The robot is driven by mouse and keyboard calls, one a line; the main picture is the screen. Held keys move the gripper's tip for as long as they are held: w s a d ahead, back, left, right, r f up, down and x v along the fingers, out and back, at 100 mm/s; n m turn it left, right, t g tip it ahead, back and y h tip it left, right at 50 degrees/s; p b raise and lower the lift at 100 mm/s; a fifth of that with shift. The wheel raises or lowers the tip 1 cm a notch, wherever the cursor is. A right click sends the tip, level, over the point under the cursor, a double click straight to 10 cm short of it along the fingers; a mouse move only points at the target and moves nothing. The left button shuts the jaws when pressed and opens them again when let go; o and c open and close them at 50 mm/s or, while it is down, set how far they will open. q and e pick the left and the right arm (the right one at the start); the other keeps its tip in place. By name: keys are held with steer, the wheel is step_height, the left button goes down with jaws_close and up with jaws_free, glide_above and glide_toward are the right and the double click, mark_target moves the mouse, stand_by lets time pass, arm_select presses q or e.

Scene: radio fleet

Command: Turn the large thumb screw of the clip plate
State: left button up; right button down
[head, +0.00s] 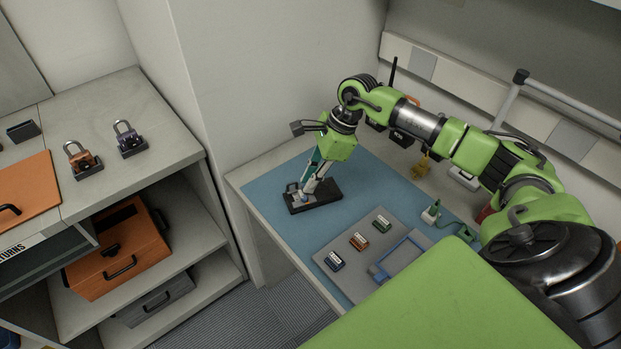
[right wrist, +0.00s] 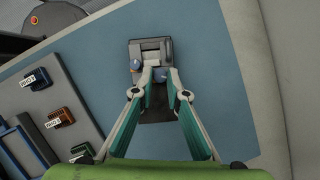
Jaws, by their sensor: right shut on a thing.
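The clip plate is a grey block (right wrist: 151,52) on a dark base (head: 325,196) on the blue mat, at the left part of the table. In the right wrist view two blue knobs show at the block's near edge. One, the thumb screw (right wrist: 161,74), is between my right fingertips; the other knob (right wrist: 135,65) is just outside the left finger. My right gripper (head: 303,191) points down at the plate and is shut on the thumb screw, whose sides the fingertips partly hide. It also shows in the right wrist view (right wrist: 160,75). My left gripper is not in view.
A green-and-white item (head: 431,213) stands farther right. A wall closes the table's back. Padlocks (head: 83,160) stand on the left cabinet.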

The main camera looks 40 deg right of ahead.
stand_by(0.6)
steer(key=c, duration=2.3)
jaws_free()
steer(key=shift+r, duration=0.1)
steer(key=v, duration=1.2)
